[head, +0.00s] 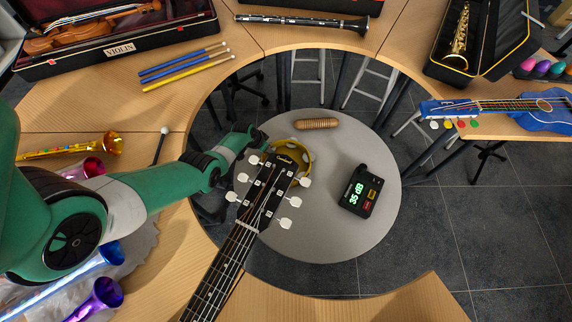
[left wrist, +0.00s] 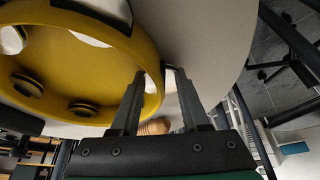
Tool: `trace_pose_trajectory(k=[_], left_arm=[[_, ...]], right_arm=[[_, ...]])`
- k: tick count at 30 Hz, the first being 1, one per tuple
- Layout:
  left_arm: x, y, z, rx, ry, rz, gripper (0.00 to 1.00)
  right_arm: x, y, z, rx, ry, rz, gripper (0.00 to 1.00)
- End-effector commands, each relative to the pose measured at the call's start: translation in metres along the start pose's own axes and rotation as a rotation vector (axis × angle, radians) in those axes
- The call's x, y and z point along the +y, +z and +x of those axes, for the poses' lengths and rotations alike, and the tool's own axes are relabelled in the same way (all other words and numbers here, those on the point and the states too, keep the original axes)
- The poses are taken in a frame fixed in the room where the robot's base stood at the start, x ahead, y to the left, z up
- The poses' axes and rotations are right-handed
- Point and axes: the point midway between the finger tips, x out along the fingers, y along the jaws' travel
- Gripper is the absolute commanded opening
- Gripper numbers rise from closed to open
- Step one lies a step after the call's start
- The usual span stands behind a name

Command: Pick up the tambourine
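The yellow tambourine (head: 309,160) lies on the round grey table, partly hidden behind the guitar headstock in the head view. In the left wrist view, the tambourine (left wrist: 148,48) fills the upper left, with its jingles showing inside the ring. My left gripper (head: 262,143) is at the tambourine's upper left side in the head view. In the left wrist view, my left gripper (left wrist: 158,75) is open, its two fingers apart. The tambourine's rim reaches the gap by the fingertips; I cannot tell whether they touch. My right gripper is not in view.
A guitar headstock (head: 272,190) rises in front of the round grey table (head: 310,235). A wooden cylinder (head: 316,123) and a black meter (head: 366,190) also lie there. The ring-shaped wooden desk (head: 300,36) around it holds drumsticks, horns, a clarinet and cases.

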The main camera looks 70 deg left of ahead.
Motion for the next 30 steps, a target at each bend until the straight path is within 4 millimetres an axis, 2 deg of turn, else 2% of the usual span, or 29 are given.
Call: trace_pose_trajectory(k=[1,7,30], left_arm=[[0.0,0.0001,-0.0002,0.0,0.0,0.0,0.35],[0.0,0.0003,-0.0001,0.0,0.0,0.0,0.0],[0.0,0.0007,0.0001,-0.001,0.0,0.0,0.0]], right_arm=[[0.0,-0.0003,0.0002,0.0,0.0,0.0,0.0],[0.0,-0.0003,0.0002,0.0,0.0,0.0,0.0],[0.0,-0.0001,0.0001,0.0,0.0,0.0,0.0]])
